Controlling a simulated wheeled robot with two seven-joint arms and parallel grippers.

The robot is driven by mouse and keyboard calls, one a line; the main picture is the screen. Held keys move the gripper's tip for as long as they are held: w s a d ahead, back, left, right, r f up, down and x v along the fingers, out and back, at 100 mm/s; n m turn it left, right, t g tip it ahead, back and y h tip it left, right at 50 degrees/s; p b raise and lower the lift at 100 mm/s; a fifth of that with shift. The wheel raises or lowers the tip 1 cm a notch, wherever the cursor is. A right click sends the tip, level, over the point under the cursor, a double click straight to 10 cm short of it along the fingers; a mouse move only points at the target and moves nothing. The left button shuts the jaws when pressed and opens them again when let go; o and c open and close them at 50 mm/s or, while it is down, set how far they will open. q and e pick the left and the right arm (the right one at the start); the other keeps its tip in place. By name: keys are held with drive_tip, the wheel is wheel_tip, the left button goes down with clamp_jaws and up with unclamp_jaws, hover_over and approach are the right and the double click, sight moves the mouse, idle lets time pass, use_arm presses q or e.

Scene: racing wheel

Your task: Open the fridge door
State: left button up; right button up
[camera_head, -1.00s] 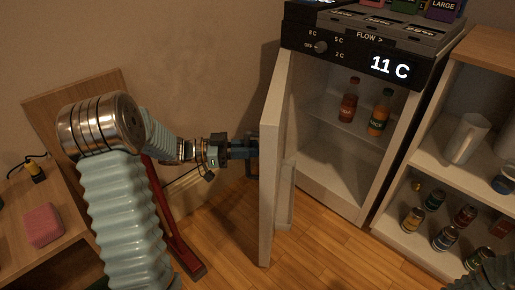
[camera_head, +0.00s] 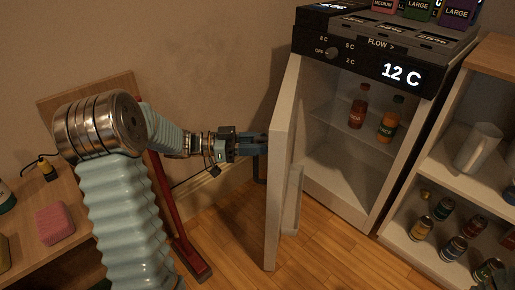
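The small white fridge (camera_head: 338,165) stands at the upper right of centre. Its door (camera_head: 281,170) is swung wide open, hinged on the left, with its edge towards me. Inside, a red bottle (camera_head: 358,108) and an orange bottle (camera_head: 391,122) stand on a shelf. The fridge display (camera_head: 401,75) reads 12 C. My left gripper (camera_head: 262,146) is at the outer left face of the door, near a dark handle (camera_head: 260,170). Its fingertips are partly hidden by the door edge, so I cannot tell whether they grip anything. My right gripper is not in view.
A shelf unit (camera_head: 457,178) with a white pitcher (camera_head: 478,148) and several small bottles stands to the right. A wooden desk with a pink sponge (camera_head: 55,223) is at left. Wooden floor is clear before the fridge.

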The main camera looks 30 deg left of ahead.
sight(271, 137)
use_arm(q)
drive_tip(key=s+d+r, duration=0.1)
drive_tip(key=r, duration=0.1)
drive_tip(key=s+d+r, duration=0.1)
drive_tip(key=s+r, duration=0.1)
drive_tip(key=s+d+r, duration=0.1)
drive_tip(key=r, duration=0.1)
drive_tip(key=shift+s+r+p, duration=0.15)
drive_tip(key=shift+s+p, duration=0.15)
drive_tip(key=shift+p, duration=0.05)
drive_tip(key=s+d+r, duration=0.3)
drive_tip(key=s+d, duration=0.1)
drive_tip(key=s, duration=0.3)
